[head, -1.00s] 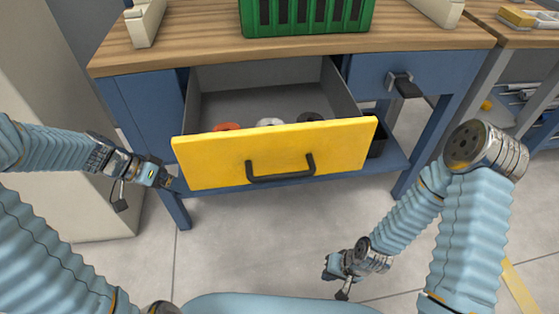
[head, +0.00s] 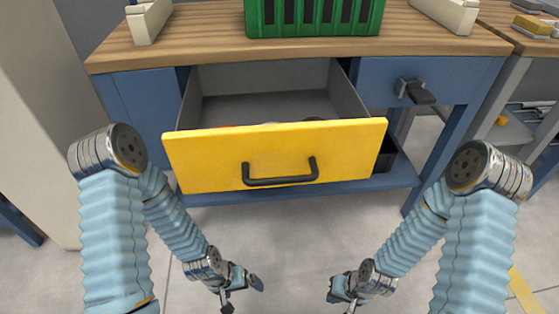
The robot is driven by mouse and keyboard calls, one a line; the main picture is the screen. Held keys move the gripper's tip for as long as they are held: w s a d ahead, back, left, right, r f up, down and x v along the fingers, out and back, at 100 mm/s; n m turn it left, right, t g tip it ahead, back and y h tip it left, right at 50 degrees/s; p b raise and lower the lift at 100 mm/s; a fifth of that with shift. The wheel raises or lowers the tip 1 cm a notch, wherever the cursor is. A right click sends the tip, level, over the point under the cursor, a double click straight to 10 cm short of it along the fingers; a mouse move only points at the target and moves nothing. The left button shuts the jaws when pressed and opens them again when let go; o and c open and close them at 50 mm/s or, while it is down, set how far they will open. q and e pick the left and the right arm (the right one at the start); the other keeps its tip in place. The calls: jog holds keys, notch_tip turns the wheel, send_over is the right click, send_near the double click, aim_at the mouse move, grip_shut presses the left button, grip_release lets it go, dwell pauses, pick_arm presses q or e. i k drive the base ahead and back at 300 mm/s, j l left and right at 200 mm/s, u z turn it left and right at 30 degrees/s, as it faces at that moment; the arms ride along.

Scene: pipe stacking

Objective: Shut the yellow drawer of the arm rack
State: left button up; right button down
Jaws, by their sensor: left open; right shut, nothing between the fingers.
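The yellow drawer (head: 215,160) is pulled out of the blue workbench in the head view. Its front panel faces me and carries a black bar handle (head: 280,179). Its grey inside is visible, with the tops of a few items just showing behind the front panel. My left gripper (head: 243,290) is below and in front of the drawer, left of the handle, touching nothing; its jaws are open. My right gripper (head: 341,290) is below the drawer to the right of the handle, shut and empty.
The blue workbench has a wooden top (head: 200,38) with a green crate (head: 312,17) on it. A black latch or handle (head: 418,92) sticks out at the bench's right. A dark bin (head: 386,155) stands on the lower shelf. The floor in front is clear.

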aim_at(204, 158)
jog(key=l+u, duration=0.85)
jog(key=k+j, duration=0.3)
jog(key=k+j+u, duration=0.1)
jog(key=k+j, duration=0.2)
jog(key=j, duration=0.15)
jog(key=i+l, duration=0.15)
jog(key=l, duration=0.15)
jog(key=i+l, duration=0.15)
jog(key=l, duration=0.2)
